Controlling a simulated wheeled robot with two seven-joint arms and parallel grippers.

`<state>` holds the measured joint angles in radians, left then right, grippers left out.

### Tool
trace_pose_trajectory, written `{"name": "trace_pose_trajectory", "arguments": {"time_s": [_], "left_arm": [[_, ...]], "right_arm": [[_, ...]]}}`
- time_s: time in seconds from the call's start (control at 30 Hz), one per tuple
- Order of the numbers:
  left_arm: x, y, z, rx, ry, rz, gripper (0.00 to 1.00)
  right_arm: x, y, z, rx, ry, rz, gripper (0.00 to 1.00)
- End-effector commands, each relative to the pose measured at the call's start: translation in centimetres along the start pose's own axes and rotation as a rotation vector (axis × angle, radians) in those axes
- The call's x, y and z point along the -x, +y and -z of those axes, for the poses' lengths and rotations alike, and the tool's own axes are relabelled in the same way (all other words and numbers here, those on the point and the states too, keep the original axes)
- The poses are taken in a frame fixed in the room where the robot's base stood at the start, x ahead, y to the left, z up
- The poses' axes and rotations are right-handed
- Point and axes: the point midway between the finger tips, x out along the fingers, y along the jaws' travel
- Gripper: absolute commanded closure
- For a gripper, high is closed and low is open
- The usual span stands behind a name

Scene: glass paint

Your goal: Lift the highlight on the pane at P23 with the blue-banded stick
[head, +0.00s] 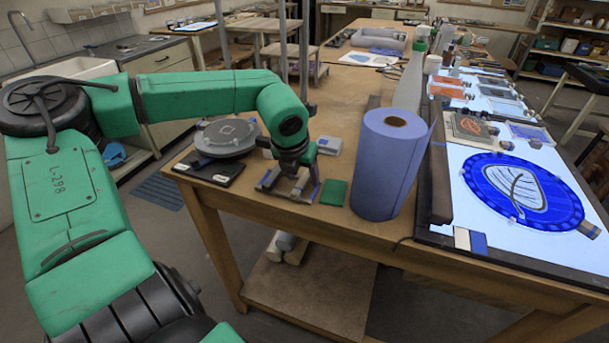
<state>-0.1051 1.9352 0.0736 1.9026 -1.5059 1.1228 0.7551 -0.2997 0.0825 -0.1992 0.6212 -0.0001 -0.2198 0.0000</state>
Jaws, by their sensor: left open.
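My left gripper (289,188) points down, open, at the table's front left part, over a small rack-like holder (268,180) with pale and bluish pieces. A thin blue piece (315,193) stands at the gripper's right side; I cannot tell whether it is the blue-banded stick. A round blue pane (478,180) with a white leaf painted on it lies on the lit light table at the right. I cannot read a P23 mark. My right gripper is not seen.
A tall blue paper roll (385,165) stands between the gripper and the light table (455,215). A green pad (334,192) lies beside the gripper, with a grey turntable (226,136) to its left. Smaller panes (475,128) and several bottles stand farther back.

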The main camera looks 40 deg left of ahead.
Motion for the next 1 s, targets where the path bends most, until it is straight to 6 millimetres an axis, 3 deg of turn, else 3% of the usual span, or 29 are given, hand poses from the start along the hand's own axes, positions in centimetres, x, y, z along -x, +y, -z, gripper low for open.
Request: {"name": "trace_pose_trajectory", "arguments": {"time_s": [0.2, 0.23, 0.3, 0.4, 0.77, 0.87, 1.0], "left_arm": [[-0.4, 0.0, 0.0, 0.001, -0.001, 0.0, 0.38], [-0.4, 0.0, 0.0, 0.001, -0.001, 0.0, 0.41], [-0.4, 0.0, 0.0, 0.001, -0.001, 0.0, 0.68], [-0.4, 0.0, 0.0, 0.001, -0.001, 0.0, 1.0], [-0.1, 0.0, -0.2, 0.0, -0.003, 0.0, 1.0], [0.6, 0.0, -0.5, 0.001, -0.005, 0.0, 1.0], [3.1, 0.0, -1.6, 0.002, -0.008, 0.0, 1.0]], "right_arm": [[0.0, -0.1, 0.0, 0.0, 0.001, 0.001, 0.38], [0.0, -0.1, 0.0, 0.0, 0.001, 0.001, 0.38], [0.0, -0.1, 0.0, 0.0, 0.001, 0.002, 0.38], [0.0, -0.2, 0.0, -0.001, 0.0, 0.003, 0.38], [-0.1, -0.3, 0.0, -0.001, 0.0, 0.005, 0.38], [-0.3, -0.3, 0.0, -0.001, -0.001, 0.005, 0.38], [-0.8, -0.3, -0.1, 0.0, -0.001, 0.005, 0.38]]}}
